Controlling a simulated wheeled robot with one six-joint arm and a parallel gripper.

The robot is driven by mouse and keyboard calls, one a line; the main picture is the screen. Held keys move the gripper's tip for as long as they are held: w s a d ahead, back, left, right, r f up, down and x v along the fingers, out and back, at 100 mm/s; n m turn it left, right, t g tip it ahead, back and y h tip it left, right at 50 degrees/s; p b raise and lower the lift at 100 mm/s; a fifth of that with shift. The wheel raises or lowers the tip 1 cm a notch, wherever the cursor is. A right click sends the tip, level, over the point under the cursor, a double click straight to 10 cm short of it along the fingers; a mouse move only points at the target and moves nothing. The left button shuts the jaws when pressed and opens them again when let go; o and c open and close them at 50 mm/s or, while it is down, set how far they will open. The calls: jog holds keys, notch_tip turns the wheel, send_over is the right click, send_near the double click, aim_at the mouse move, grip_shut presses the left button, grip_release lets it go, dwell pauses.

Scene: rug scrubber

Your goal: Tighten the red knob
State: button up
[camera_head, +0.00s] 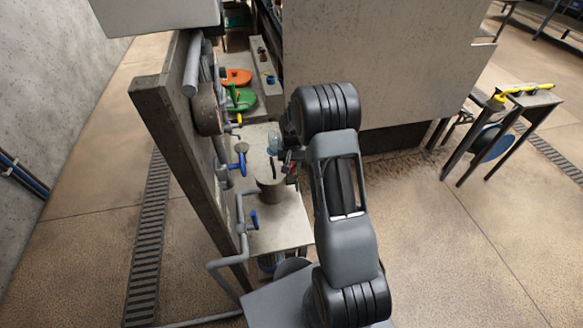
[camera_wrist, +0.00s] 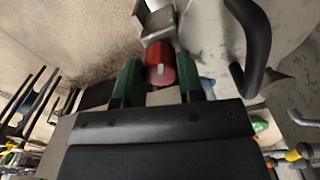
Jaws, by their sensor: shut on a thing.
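The red knob (camera_wrist: 159,62) shows in the wrist view, a short red cylinder with a small pale mark on its face. It sits against a grey metal fitting (camera_wrist: 155,22). My gripper (camera_wrist: 160,85) has its two green fingers on either side of the knob, shut on it. In the head view my arm reaches to the pale machine with the round top (camera_head: 262,150). There the knob is too small and too covered by my arm to make out clearly.
A black curved handle (camera_wrist: 254,45) stands close to the right of the fingers. Blue-handled valves (camera_head: 241,158) and grey pipes line the post at left. Orange (camera_head: 236,77) and green (camera_head: 241,100) discs lie behind. A large grey panel (camera_head: 380,60) stands behind my arm.

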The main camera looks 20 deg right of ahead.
aim_at(292, 164)
jog(key=n+b, duration=0.1)
jog(key=n, duration=0.2)
jog(key=shift+f+n+b, duration=0.1)
jog(key=shift+n+b, duration=0.2)
jog(key=shift+b, duration=0.1)
jog(key=n+b, duration=0.1)
jog(key=n, duration=0.2)
jog(key=shift+n, duration=0.3)
jog(key=n+b, duration=0.1)
jog(key=n, duration=0.2)
jog(key=shift+d+n, duration=0.1)
jog(key=shift+n, duration=0.2)
jog(key=shift+n+b, duration=0.55)
jog(key=shift+n, duration=0.85)
jog(key=shift+w+n, duration=0.1)
jog(key=shift+n, duration=0.2)
jog(key=o, duration=0.9)
notch_tip(292, 164, up, 14)
jog(key=shift+b, duration=0.35)
